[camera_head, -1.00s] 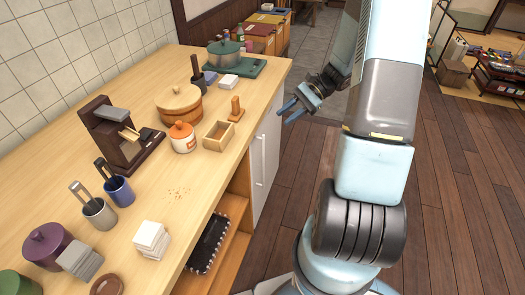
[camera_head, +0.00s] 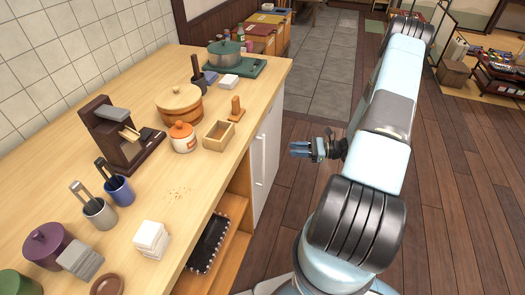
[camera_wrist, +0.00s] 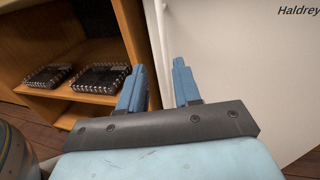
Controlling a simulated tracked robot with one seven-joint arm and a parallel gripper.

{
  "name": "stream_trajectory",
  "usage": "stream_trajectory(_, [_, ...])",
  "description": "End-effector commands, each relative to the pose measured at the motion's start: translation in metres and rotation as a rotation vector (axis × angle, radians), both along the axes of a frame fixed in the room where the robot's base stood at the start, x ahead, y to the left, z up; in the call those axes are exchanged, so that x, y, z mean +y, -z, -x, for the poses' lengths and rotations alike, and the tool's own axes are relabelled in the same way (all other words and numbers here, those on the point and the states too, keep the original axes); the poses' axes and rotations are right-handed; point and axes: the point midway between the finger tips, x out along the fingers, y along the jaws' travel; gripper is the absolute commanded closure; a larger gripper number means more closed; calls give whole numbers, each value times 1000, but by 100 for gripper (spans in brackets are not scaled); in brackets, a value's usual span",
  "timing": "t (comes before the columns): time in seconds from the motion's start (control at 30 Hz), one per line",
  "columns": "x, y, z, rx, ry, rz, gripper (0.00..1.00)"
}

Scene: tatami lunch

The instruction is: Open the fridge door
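The fridge is the white unit under the counter; its white door (camera_head: 264,160) shows edge-on in the head view, with a slim pale handle on its front. The door looks closed. In the wrist view the white door (camera_wrist: 245,60) fills the right side, with the lettering "Haldrey" at its top right. My gripper (camera_head: 299,149) is in front of the door, apart from it, with its fingers pointing left toward it. In the wrist view my gripper (camera_wrist: 159,88) has its two blue fingers apart with nothing between them.
An open wooden shelf (camera_wrist: 60,40) left of the door holds two dark studded trays (camera_wrist: 100,78). The wooden counter (camera_head: 150,200) above carries a pot, a tub, a jar, cups and a coffee machine. The wooden floor right of the counter is clear.

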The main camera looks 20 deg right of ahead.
Motion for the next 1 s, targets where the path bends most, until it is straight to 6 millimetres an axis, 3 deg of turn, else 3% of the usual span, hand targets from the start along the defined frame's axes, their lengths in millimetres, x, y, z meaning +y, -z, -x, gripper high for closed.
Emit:
stream_trajectory(0.13, [-3,16,2,19,45,-36,67])
stream_trajectory(0.37, [3,21,-1,25,61,-50,67])
stream_trajectory(1.0, [97,20,-44,25,60,-48,67])
